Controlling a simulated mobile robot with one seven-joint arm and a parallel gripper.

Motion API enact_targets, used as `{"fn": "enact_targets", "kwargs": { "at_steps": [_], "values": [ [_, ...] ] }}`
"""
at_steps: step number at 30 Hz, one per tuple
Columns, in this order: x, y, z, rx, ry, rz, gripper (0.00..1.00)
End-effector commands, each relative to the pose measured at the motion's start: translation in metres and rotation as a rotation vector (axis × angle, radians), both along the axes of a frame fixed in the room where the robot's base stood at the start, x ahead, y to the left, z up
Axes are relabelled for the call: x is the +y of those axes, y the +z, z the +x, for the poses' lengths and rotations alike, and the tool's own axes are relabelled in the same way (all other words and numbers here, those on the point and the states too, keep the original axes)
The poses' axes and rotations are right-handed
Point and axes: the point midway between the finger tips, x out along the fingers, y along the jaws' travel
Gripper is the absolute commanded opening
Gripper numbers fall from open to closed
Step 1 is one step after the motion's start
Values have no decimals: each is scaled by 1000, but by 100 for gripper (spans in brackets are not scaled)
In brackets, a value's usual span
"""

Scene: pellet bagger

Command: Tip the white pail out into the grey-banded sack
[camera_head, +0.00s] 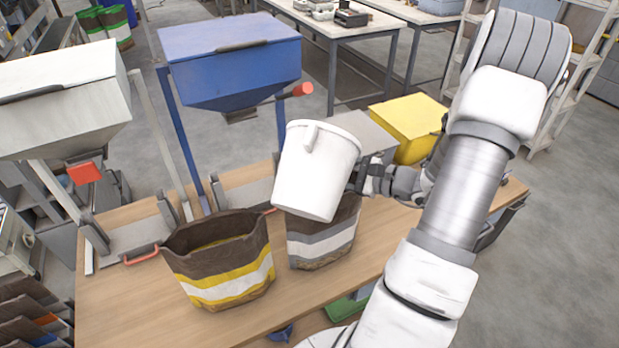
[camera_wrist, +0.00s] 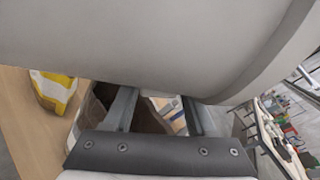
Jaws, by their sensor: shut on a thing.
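The white pail (camera_head: 315,172) is held in the air, tilted, directly over the grey-banded sack in the head view. My gripper (camera_head: 366,181) is shut on the pail at its right side. In the wrist view the pail (camera_wrist: 150,45) fills the top, above the fingers of my gripper (camera_wrist: 157,103). The grey-banded sack (camera_head: 322,245) stands on the table, brown with grey and white bands. The pail hides most of its mouth. I cannot see the pail's inside or any pellets falling.
A brown sack with yellow and white bands (camera_head: 222,262) stands open to the left on the wooden table (camera_head: 130,310). Behind are a white hopper (camera_head: 60,98), a blue hopper (camera_head: 230,60) with a red knob, and a yellow box (camera_head: 408,125).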

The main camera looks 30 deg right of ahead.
Motion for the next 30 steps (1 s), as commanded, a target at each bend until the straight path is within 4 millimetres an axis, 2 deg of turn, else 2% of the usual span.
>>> {"fn": "enact_targets", "kwargs": {
  "at_steps": [8,16,30],
  "values": [
    [-6,7,-3,-80,-6,-103,0],
    [-3,28,-5,-294,-8,-371,0],
    [12,33,-16,-487,-6,-610,0]
  ]
}}
